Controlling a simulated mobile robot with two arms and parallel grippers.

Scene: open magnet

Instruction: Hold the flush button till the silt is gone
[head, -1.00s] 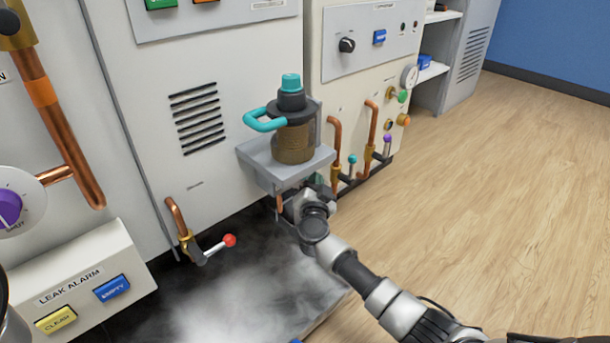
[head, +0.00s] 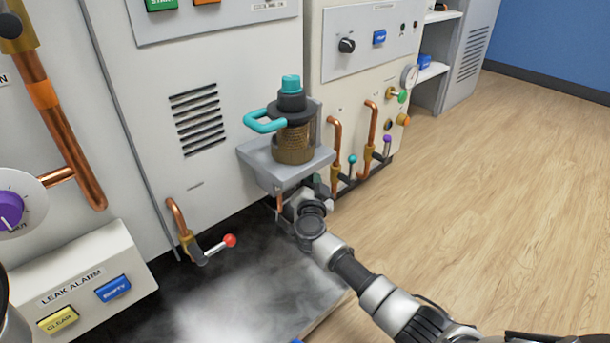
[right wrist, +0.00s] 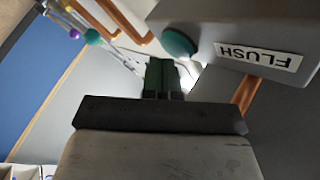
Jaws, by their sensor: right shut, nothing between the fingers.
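The strainer (head: 293,130) stands upright on a grey bracket (head: 285,170), with a dark collar, a teal cap and a teal side handle. Its mesh shows in the upper part of its body, and brown silt (head: 293,155) fills a band at the bottom. In the right wrist view, the teal flush button (right wrist: 178,42) sits on the grey block beside the FLUSH label (right wrist: 258,56). My right gripper (right wrist: 160,68) is shut and empty, its green fingertips close beside the button; I cannot tell whether they touch it. In the head view, the bracket partly hides this gripper (head: 319,184).
A red-tipped valve lever (head: 229,240) sticks out at lower left of the bracket. Copper pipes with small valves (head: 352,160) stand close to the right. White vapour (head: 250,300) lies low over the dark floor tray. The wooden floor (head: 500,210) at right is clear.

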